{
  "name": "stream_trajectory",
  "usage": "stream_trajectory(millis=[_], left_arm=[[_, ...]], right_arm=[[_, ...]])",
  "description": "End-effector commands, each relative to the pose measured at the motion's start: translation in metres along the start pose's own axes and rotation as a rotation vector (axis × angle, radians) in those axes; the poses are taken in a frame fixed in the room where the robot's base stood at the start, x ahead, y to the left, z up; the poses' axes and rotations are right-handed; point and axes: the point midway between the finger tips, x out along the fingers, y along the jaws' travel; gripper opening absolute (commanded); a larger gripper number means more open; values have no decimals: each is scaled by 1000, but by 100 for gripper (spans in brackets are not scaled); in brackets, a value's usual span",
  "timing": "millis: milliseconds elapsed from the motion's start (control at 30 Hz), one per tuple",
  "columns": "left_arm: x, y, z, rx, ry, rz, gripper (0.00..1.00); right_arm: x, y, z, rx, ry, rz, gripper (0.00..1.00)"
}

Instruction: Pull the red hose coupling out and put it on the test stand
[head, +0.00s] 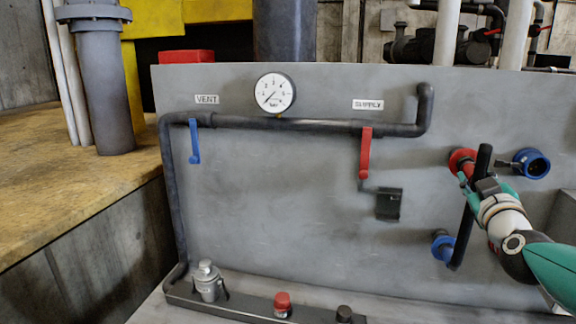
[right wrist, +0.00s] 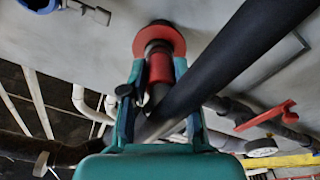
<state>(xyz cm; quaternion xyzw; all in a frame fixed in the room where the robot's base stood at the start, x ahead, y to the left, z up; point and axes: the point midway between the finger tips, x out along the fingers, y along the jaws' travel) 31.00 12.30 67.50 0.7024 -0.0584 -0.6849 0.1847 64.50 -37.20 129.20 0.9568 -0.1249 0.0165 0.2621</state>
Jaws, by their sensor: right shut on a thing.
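The red hose coupling (head: 461,158) sits at a round red flange on the right side of the grey panel. In the right wrist view the red coupling (right wrist: 160,68) lies between the teal fingers, up against the flange. My right gripper (head: 469,180) is shut on it; the arm hides part of it in the head view. A thick black hose (head: 467,225) passes close to the gripper. A low dark rail (head: 240,309) at the panel's foot carries a silver coupling (head: 207,281), a red-topped post (head: 282,301) and a black knob; it may be the test stand. My left gripper is not in view.
A blue port (head: 532,163) is right of the coupling, and another blue fitting (head: 443,246) lies below. The panel has a blue vent lever (head: 195,142), a red supply lever (head: 365,153), a gauge (head: 275,93) and dark pipework. The panel's lower middle is clear.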

Motion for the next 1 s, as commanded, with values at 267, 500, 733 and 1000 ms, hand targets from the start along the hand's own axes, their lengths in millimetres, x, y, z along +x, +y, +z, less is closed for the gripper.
stream_trajectory(millis=[267, 500, 733, 1000], left_arm=[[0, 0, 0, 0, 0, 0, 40], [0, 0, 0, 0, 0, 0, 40], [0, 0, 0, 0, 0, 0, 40], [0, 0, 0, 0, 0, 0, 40]], right_arm=[[-2, 2, -1, -1, 3, 4, 0], [-5, 2, -1, -1, 2, 3, 0], [-8, 2, -2, -1, 3, 4, 0], [-8, 2, -2, -1, 3, 4, 0]])
